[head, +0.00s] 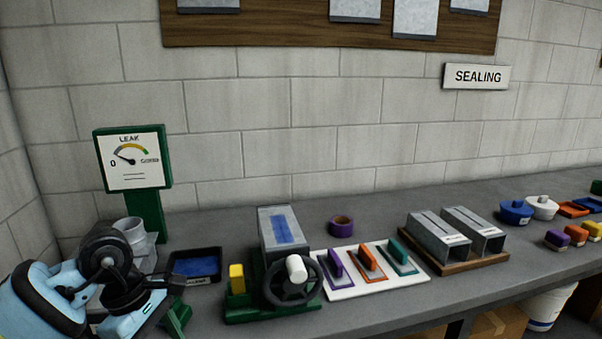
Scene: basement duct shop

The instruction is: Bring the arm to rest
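My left arm enters at the lower left of the head view, light blue and black. Its gripper (164,294) is low over the bench's left end, in front of a black tray (211,278) with a blue inside. The arm's own links hide much of the gripper, and its fingers do not show clearly. I see nothing clearly held in it. My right arm and gripper are not in view.
Right of the gripper stands a green fixture (243,311) with a black handwheel (293,283) and a grey duct piece (281,230). A leak gauge (132,160) stands behind the arm. A white board (342,290) with coloured tools and a wooden tray (453,262) with ducts lie further right.

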